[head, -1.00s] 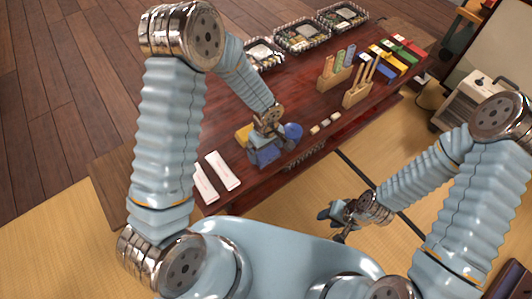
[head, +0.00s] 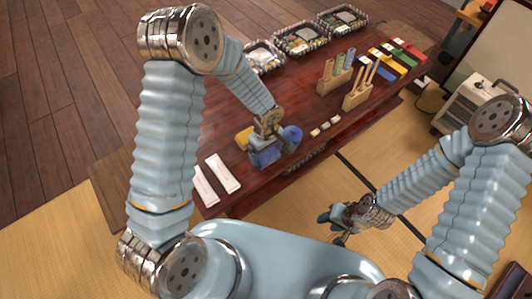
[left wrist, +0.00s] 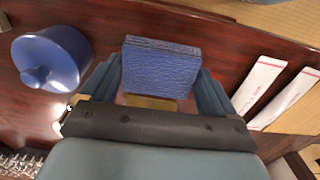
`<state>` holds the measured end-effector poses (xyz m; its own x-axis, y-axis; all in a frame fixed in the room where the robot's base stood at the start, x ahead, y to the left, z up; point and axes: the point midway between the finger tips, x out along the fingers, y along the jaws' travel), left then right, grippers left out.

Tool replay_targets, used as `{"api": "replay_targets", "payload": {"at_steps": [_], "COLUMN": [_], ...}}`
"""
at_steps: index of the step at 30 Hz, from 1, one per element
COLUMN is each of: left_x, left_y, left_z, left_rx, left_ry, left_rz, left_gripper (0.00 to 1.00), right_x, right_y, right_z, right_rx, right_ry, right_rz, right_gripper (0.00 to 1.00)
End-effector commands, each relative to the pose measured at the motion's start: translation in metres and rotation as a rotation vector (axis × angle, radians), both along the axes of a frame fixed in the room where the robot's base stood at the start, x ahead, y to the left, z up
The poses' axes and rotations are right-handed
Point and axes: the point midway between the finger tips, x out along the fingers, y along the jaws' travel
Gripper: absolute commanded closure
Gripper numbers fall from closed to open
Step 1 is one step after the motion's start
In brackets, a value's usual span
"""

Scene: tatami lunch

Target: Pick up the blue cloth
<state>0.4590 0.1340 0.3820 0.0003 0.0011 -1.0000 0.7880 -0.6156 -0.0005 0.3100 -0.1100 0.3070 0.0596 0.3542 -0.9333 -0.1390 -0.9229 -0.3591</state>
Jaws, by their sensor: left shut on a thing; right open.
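My left gripper (head: 265,156) is shut on the blue cloth (left wrist: 161,70), a folded square with a textured face. The cloth sits between the two fingers in the left wrist view. In the head view the blue cloth (head: 267,155) is largely merged with the gripper, above the near part of the dark red table. A yellow cloth (head: 243,138) lies beside the gripper and shows partly behind the blue cloth in the left wrist view (left wrist: 150,102). I cannot tell the gap between them. My right gripper (head: 332,226) is open and empty, off the table's near edge.
A blue lidded pot (head: 292,137) stands close right of my left gripper. Two white packets (head: 222,174) lie to the left. Small pale blocks (head: 324,126), wooden holders (head: 357,96), coloured boxes (head: 387,64) and food trays (head: 301,38) occupy the table (head: 225,110) further away.

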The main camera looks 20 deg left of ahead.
Motion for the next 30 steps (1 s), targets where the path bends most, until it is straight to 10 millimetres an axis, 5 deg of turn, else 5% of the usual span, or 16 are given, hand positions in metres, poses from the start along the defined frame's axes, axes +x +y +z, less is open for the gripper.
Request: {"api": "replay_targets", "payload": {"at_steps": [3,10,19,30], "left_x": [0.002,0.051,0.117,0.136], "left_y": [-0.001,-0.013,-0.03,-0.034], "left_z": [0.024,0.08,0.109,0.118], "left_rx": [-0.003,-0.004,-0.002,-0.001], "left_ry": [-0.005,-0.007,-0.002,0.001], "left_rz": [0.001,0.003,0.0,0.001], "left_gripper": [0.4,0.4,0.4,0.4], "right_x": [0.0,0.0,0.0,0.0], "right_y": [0.001,0.001,0.0,0.0], "right_z": [0.002,0.002,-0.001,-0.001], "right_rx": [0.001,0.001,0.0,-0.001], "right_ry": [0.0,0.0,0.0,0.0], "right_rz": [0.001,0.001,0.0,-0.001], "right_gripper": [0.57,0.57,0.57,0.57]}}
